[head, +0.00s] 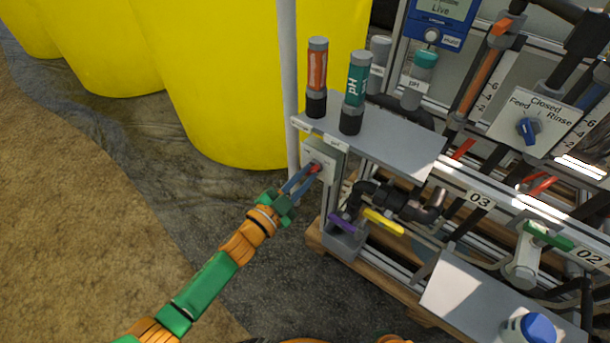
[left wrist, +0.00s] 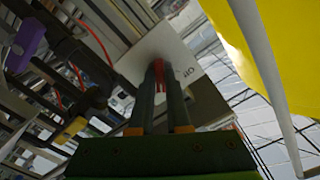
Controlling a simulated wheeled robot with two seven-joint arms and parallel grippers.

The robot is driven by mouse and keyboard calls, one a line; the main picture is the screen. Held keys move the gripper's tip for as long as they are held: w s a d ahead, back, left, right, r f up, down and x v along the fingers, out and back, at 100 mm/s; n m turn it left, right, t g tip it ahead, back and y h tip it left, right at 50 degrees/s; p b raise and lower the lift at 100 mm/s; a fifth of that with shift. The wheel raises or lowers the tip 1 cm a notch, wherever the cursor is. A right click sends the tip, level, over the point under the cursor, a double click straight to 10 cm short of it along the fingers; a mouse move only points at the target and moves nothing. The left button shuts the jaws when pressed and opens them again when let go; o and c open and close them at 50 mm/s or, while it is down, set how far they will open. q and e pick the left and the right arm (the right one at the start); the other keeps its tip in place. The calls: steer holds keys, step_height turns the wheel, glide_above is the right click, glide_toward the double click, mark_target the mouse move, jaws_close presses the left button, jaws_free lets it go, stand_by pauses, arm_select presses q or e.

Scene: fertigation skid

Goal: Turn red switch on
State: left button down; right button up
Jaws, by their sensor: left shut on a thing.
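The red switch (head: 315,168) is on a pale switch plate (head: 325,157) on the end of the skid, below the grey shelf. My left gripper (head: 305,178) reaches it from the lower left, its fingers shut on the red switch. In the left wrist view the red switch (left wrist: 159,75) shows between the two fingertips (left wrist: 160,82), in front of the pale plate (left wrist: 185,62). The lettering "Off" is readable on the plate beside it. The fingers hide part of the switch, so its exact position is hard to tell. My right gripper is not in view.
The grey shelf (head: 385,135) above holds an orange probe (head: 316,75) and a green pH probe (head: 354,92). A purple-handled valve (head: 341,223) and a yellow handle (head: 383,222) sit below right. A thin pole (head: 288,80) and yellow tanks (head: 225,80) stand behind. Open floor lies left.

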arm_select(q)
steer(key=shift+m, duration=1)
steer(key=c, duration=0.9)
jaws_free()
steer(key=shift+s+a, duration=0.15)
steer(key=p+v, duration=0.2)
steer(key=v, duration=0.4)
steer(key=shift+s+a, duration=0.2)
steer(key=shift+s, duration=0.05)
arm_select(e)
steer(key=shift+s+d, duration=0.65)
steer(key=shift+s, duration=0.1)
